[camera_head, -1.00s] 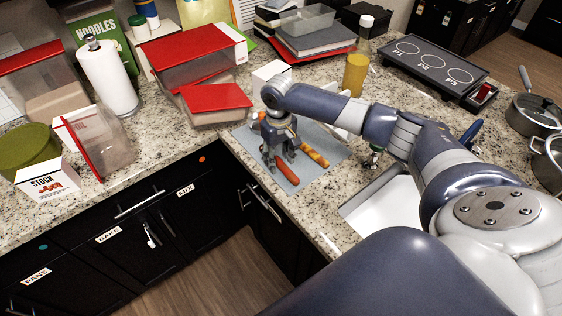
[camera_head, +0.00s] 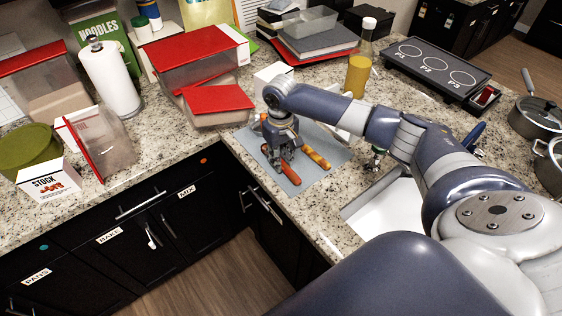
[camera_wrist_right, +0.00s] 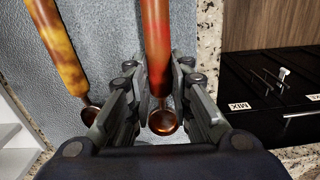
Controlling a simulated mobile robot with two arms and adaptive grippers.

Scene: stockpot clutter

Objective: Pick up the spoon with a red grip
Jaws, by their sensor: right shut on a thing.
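The spoon with a red grip (camera_wrist_right: 157,40) lies on the grey-blue mat (camera_wrist_right: 102,45), its copper-coloured bowl (camera_wrist_right: 163,122) towards my wrist. My right gripper (camera_wrist_right: 160,88) is shut on it, with a finger on either side near the bowl end. In the head view, the red grip (camera_head: 290,174) shows partly beside the fingers of my right gripper (camera_head: 282,166), low over the mat. A second spoon with a mottled yellow-orange grip (camera_head: 316,159) lies just to the right, apart from the gripper; it also shows in the wrist view (camera_wrist_right: 58,45). My left gripper is not in view.
A sink (camera_head: 385,212) lies right of the mat. Red-lidded containers (camera_head: 217,105) stand behind left, and a bottle of yellow liquid (camera_head: 358,75) stands behind right. The counter's front edge and dark cabinets (camera_head: 180,212) are close to the mat.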

